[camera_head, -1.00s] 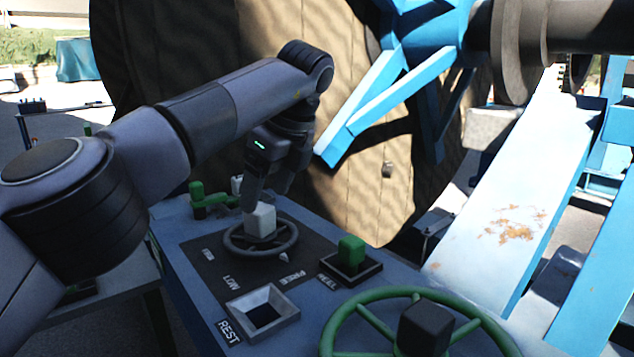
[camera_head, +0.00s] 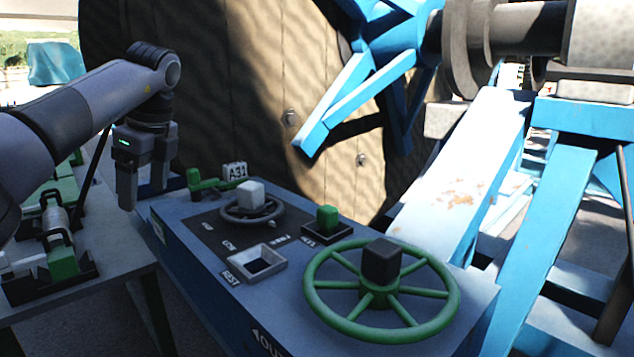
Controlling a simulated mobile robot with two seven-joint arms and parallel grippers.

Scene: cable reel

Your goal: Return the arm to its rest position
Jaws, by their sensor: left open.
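My left gripper (camera_head: 143,190) hangs with its fingers pointing down and apart, with nothing between them. It is left of the control console (camera_head: 190,275), near the console's back left edge, and touches none of the controls. On the console are a small dark handwheel (camera_head: 240,215) with a white block knob (camera_head: 250,194), a green block (camera_head: 327,217) in a dark square frame, and an empty square socket (camera_head: 258,262) marked REST. A large green handwheel (camera_head: 310,290) with a black block knob (camera_head: 382,260) is at the front. My right gripper is not in view.
A green lever (camera_head: 194,181) and a block marked A31 (camera_head: 235,171) stand at the console's back. A side table (camera_head: 115,258) with green-ended fixtures is at the left. The large wooden reel (camera_head: 225,90) and blue steel frame (camera_head: 465,190) stand behind and to the right.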

